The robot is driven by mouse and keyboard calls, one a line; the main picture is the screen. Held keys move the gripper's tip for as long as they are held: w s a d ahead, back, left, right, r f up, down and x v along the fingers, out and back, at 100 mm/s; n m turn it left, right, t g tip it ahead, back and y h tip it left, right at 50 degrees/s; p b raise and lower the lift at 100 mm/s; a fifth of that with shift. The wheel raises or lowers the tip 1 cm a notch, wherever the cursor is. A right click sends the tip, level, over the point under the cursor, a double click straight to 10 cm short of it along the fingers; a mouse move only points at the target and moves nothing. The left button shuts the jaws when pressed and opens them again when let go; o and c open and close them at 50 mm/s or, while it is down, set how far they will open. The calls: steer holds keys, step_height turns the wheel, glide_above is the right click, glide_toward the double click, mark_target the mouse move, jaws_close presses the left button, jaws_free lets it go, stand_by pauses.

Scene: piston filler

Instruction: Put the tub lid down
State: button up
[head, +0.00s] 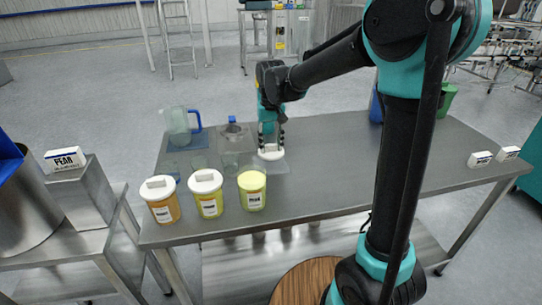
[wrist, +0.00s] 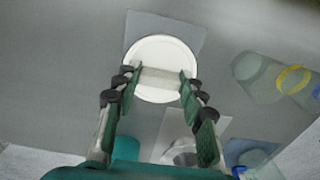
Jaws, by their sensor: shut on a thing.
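The tub lid (head: 271,155) is a white round disc with a raised block-like grip on top. In the wrist view the lid (wrist: 160,48) lies level between my fingers. My gripper (head: 270,143) is shut on the lid's raised grip, with one finger on each side of it in the wrist view (wrist: 160,80). The lid is over a grey mat (head: 277,167) on the steel table; I cannot tell whether it touches the mat. A yellow-green tub (head: 252,191) labelled PEAR stands lidless in front of the mat.
Two lidded tubs, one orange (head: 163,205) and one yellow (head: 208,200), stand left of the PEAR tub. A clear jug (head: 178,125) with a blue handle and a metal vessel (head: 234,134) stand behind. The table's right part is clear up to two small labelled blocks (head: 481,159).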

mark_target(271, 151)
steer(key=shift+f, duration=2.35)
steer(key=shift+f, duration=0.15)
steer(key=o, duration=1.2)
step_height(271, 151, up, 12)
steer(key=shift+r, duration=0.15)
